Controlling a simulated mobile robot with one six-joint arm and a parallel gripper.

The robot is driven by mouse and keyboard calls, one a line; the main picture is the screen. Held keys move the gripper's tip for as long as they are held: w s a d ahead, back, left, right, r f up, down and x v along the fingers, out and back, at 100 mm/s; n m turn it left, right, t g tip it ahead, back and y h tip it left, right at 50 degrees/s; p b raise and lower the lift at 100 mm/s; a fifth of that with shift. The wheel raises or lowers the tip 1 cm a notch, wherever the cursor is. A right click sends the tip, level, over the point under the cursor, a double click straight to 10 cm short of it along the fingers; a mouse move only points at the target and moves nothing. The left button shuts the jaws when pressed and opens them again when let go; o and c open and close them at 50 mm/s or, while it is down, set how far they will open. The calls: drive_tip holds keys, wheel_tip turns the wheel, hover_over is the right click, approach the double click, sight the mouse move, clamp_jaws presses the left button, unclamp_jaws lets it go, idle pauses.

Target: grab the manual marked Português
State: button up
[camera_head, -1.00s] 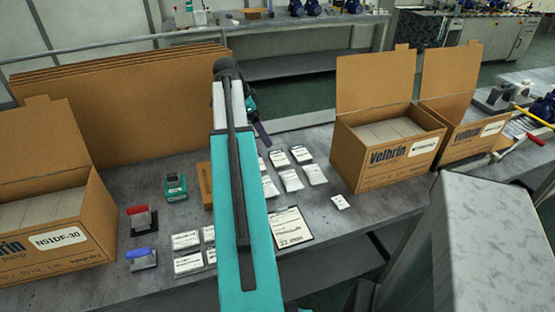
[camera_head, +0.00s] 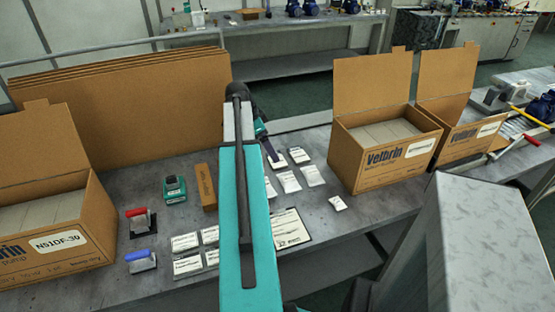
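Several small white printed booklets or packets lie on the grey bench, and none is legible as Português. One group lies left of my arm, with a front-left booklet (camera_head: 188,264) and a back-left booklet (camera_head: 185,242). Another group lies right of my arm, with packets at its back right (camera_head: 300,156) and front right (camera_head: 312,175). My arm hides part of both groups. I cannot tell whether the gripper is open or touching anything.
Open cardboard boxes stand left (camera_head: 55,240) and right (camera_head: 385,150), with another box (camera_head: 470,135) behind. A clipboard (camera_head: 290,230) and a lone packet (camera_head: 338,203) lie right of my arm. A teal device (camera_head: 175,189), brown carton (camera_head: 206,187) and red-handled (camera_head: 140,220) and blue-handled stamps (camera_head: 141,260) lie left.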

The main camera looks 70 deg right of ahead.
drive_tip(key=shift+s+d+f, duration=0.1)
drive_tip(key=shift+s+f, duration=0.05)
drive_tip(key=shift+f, duration=0.25)
drive_tip(key=shift+p+x, duration=0.8)
drive_tip(key=shift+x, duration=1.75)
drive_tip(key=c, duration=1.1)
drive_tip(key=shift+r, duration=0.1)
drive_tip(key=shift+c, duration=0.2)
